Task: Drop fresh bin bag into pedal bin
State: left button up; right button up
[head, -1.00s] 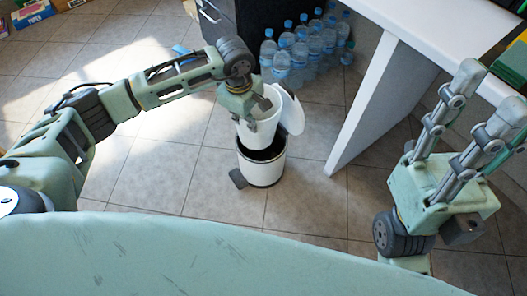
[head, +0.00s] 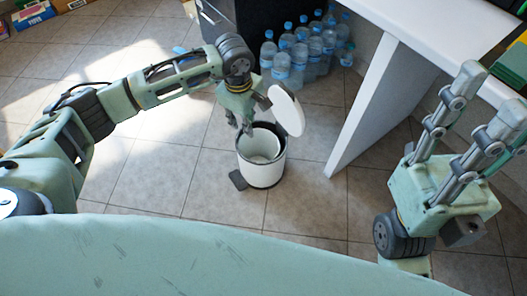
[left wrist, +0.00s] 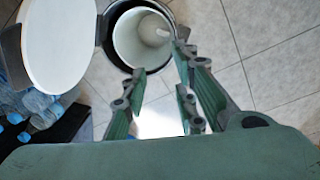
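The pedal bin (head: 262,172) stands on the tiled floor, white outside with a black rim and its round white lid (head: 287,110) tipped up. The bin bag (head: 262,147), a white tub-like liner, sits inside the bin below the black rim. In the left wrist view, the bin bag (left wrist: 138,38) shows as a white hollow inside the dark rim. My left gripper (head: 242,130) is over the bin's left rear edge, its fingers apart and empty; the left wrist view shows the fingers (left wrist: 158,75) spread. My right gripper (head: 489,92) is open and empty at the right, away from the bin.
Several water bottles (head: 300,52) stand behind the bin beside a dark cabinet (head: 262,22). A white counter with a side panel (head: 362,105) stands right of the bin. The bin's dark pedal (head: 238,180) points left. Floor left of the bin is clear.

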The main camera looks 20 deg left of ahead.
pick_arm(q)
notch_tip(320, 180, up, 11)
jog(key=shift+s+a, duration=0.15)
jog(key=shift+s, duration=0.3)
